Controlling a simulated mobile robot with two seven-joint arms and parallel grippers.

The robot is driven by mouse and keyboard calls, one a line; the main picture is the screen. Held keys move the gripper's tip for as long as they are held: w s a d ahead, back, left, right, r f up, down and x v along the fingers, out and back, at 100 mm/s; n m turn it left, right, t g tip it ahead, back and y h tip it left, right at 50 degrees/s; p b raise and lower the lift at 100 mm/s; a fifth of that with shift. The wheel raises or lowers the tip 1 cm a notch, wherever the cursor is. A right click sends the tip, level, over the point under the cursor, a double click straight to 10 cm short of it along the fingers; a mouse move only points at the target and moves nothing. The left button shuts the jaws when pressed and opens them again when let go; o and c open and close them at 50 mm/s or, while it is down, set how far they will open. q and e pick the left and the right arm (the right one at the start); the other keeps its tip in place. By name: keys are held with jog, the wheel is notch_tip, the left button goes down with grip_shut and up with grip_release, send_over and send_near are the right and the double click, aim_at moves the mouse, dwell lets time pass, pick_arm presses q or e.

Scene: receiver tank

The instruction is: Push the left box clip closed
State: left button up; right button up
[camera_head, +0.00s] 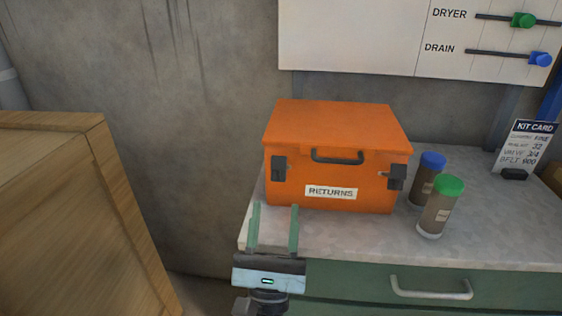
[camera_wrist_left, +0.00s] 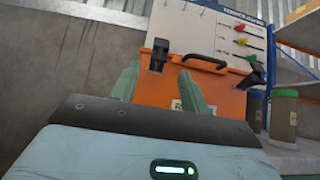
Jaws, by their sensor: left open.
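The orange box (camera_head: 335,130), labelled RETURNS, stands on the bench with its lid down. Its left clip (camera_head: 278,168) is a dark piece at the left of the front face; whether it is fully latched I cannot tell. The right clip (camera_head: 397,177) is at the right front edge and seems to stick out. My left gripper (camera_head: 274,208) is open and empty, low in front of the box's left part and apart from the clip. In the left wrist view the left clip (camera_wrist_left: 159,55) shows between the two green fingers (camera_wrist_left: 158,74). My right gripper is out of view.
Two jars with a blue lid (camera_head: 433,160) and a green lid (camera_head: 449,186) stand right of the box. A kit card (camera_head: 525,143) is farther right. The bench (camera_head: 350,235) has a drawer handle (camera_head: 431,289). A wooden crate (camera_head: 70,215) is at the left.

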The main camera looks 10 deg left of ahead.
aim_at(278, 176)
pick_arm(q)
jog(key=p+x, duration=0.2)
jog(key=x, duration=0.4)
jog(key=shift+s+r, duration=0.1)
jog(key=shift+r, duration=0.15)
jog(key=shift+w+r, duration=0.4)
jog(key=shift+w, duration=0.15)
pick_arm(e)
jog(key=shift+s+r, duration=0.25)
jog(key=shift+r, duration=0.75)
pick_arm(q)
jog(key=shift+c, duration=0.2)
jog(key=c, duration=0.9)
jog(key=shift+c, duration=0.2)
